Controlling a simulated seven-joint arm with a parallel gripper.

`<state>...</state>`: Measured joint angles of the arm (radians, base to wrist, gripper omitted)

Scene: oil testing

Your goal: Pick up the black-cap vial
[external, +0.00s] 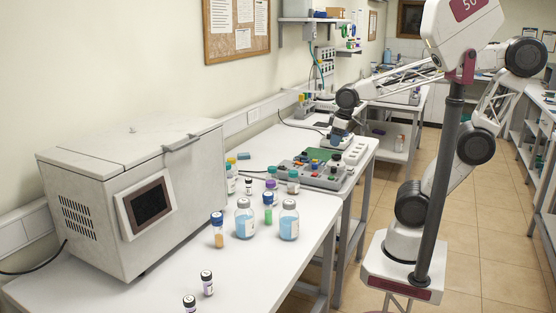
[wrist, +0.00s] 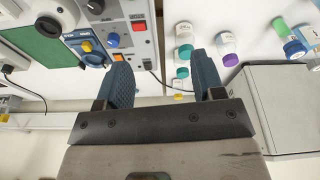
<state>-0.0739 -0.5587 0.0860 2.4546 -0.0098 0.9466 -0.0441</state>
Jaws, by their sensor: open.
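Two small black-cap vials stand upright on the white bench near its front edge, one (external: 207,287) slightly behind the other (external: 190,307). A third small dark-capped vial (external: 249,188) stands farther back among larger bottles. I cannot make out a black-cap vial in the wrist view. My gripper (external: 340,138) is over the far part of the bench, by the colourful equipment and well away from the two front vials. In the wrist view my gripper (wrist: 160,62) has its two blue-grey fingers spread, with nothing between them.
A large white machine with a screen (external: 150,204) fills the left of the bench. Two blue-liquid bottles (external: 245,220) (external: 289,222) and several coloured-cap vials stand right of it. A control panel (external: 315,172) lies behind. The bench front is mostly clear.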

